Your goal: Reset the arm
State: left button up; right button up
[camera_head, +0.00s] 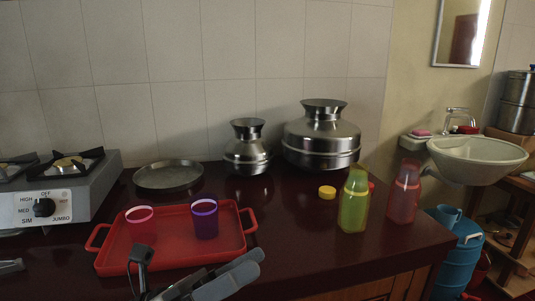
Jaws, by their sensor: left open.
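My left gripper (230,265) is at the bottom centre of the head view, its grey fingers pointing up and to the right. It is open, with nothing seen between the fingers. It shows in front of the near edge of a red tray (170,257); I cannot tell its height above the counter. A dark bracket of mine stands beside it, overlapping the tray. The tray carries a purple cup (204,220) and a red cup with a pink rim (140,222), both upright.
A gas stove (60,190) stands left. A round steel plate (168,176), a small steel pot (247,150) and a large one (322,140) stand behind. A green bottle (354,202), a red bottle (404,195) and a yellow lid (327,192) are right. Counter between tray and bottles is clear.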

pick_arm(q)
jog(key=w+a+f+n+t+y, duration=0.1)
jog(key=a+f+n+t+y, duration=0.3)
jog(key=n, duration=0.6)
jog(key=w+a+f+n+t+y+p, duration=0.1)
jog(key=f+n+t+y, duration=0.2)
jog(key=f+n+y, duration=0.5)
jog(key=w+a+f+n+t+y, duration=0.1)
jog(key=a+f+n+t+y, duration=0.25)
jog(key=n, duration=0.85)
jog(key=s+a+f+n+g+y, duration=0.2)
jog(key=s+f+n+g, duration=0.4)
jog(key=s+f+n, duration=0.4)
notch_tip(320, 180, down, 4)
jog(key=shift+s+r+n+g+y+p, duration=0.15)
jog(key=shift+s+n+g+y+p, duration=0.3)
jog(key=shift+y, duration=0.2)
